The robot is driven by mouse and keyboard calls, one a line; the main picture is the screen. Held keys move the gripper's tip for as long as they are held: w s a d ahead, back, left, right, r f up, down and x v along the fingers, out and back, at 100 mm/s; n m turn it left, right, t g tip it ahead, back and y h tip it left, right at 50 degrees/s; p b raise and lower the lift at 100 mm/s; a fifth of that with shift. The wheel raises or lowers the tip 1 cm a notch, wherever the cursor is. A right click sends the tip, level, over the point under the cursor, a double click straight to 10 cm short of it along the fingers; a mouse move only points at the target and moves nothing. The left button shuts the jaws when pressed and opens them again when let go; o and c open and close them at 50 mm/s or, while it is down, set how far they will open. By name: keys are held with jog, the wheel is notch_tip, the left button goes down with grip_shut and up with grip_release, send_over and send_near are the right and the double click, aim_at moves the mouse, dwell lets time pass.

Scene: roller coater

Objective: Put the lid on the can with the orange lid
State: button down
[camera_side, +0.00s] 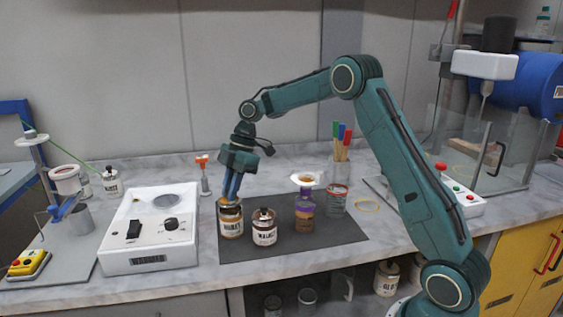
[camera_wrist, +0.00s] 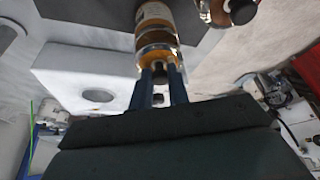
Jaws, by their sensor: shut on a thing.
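The can with the orange-brown lid (camera_side: 231,225) stands upright at the left end of the dark mat. Its pale label shows in the wrist view (camera_wrist: 154,13). The lid (camera_side: 229,203) is at the can's mouth; whether it is fully seated I cannot tell. In the wrist view the lid (camera_wrist: 157,53) is lined up with the can. My gripper (camera_side: 230,197) points down over the can, with its blue fingers shut on the lid's dark knob. The fingers (camera_wrist: 162,77) show on both sides of the knob.
A second labelled can (camera_side: 265,231) with a dark lid stands close on the right. A white hotplate (camera_side: 150,247) is close on the left. The mat's front (camera_side: 290,250) is clear.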

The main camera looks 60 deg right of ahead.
jog(key=shift+f, duration=0.85)
jog(key=shift+f, duration=0.2)
dwell(1.7)
jog(key=c, duration=0.8)
grip_release()
jog(key=shift+r, duration=0.15)
jog(key=shift+r, duration=3.4)
